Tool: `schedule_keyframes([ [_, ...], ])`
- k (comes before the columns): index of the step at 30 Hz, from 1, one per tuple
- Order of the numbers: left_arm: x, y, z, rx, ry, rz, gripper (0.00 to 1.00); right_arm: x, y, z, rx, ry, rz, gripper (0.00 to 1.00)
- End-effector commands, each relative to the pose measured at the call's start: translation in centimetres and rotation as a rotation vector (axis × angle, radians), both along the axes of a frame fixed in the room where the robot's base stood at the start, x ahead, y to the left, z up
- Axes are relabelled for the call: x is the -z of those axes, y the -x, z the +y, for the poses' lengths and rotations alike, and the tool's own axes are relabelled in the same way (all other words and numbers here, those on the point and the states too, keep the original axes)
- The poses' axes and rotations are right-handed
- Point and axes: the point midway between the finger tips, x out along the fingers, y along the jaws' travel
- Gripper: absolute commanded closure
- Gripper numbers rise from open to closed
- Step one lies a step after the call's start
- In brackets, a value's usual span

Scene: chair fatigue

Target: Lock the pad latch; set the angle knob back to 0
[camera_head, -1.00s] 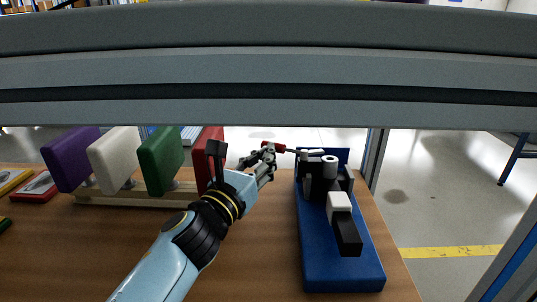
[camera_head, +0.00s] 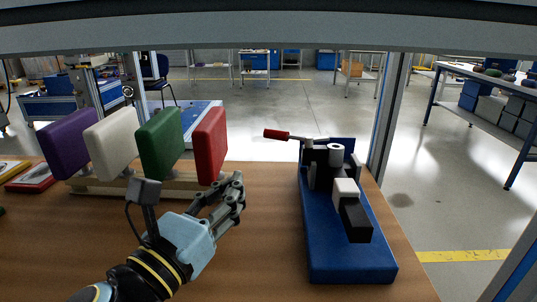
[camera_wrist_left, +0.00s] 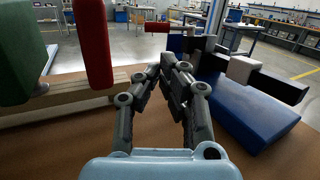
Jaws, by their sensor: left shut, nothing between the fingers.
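A fixture with a blue base (camera_head: 340,262) stands on the right of the table. A lever with a red handle (camera_head: 276,134) sticks out to the left from its black mechanism; it also shows in the left wrist view (camera_wrist_left: 168,28). A white cylinder (camera_head: 336,152) and a white block with a black bar (camera_head: 356,220) sit on the fixture. I cannot tell which part is the pad latch or the angle knob. My left gripper (camera_head: 239,184) is shut and empty, left of the fixture and apart from it. It also shows in the left wrist view (camera_wrist_left: 168,62). My right gripper is out of view.
A wooden rack (camera_head: 90,188) holds upright purple (camera_head: 67,143), white (camera_head: 110,143), green (camera_head: 160,143) and red (camera_head: 211,145) pads, close behind my left gripper. A grey bar (camera_head: 270,35) crosses the top. Bare tabletop (camera_head: 265,250) lies between gripper and fixture.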

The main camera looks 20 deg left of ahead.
Motion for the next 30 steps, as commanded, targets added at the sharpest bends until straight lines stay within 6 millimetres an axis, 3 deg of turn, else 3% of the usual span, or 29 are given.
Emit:
schedule_keyframes([
  [7, -1.5, -4.8, -0.7, 0.001, 0.001, -0.007, 1.0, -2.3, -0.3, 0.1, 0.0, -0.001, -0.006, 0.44],
  [18, -1.9, -11.5, -1.8, 0.001, 0.002, -0.004, 1.0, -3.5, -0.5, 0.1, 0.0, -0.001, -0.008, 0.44],
  [24, -1.9, -12.9, -2.0, 0.0, 0.001, -0.003, 1.0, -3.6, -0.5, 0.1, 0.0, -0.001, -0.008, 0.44],
  [30, -1.9, -13.0, -2.1, 0.0, 0.0, -0.003, 1.0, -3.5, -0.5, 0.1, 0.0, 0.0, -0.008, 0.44],
])
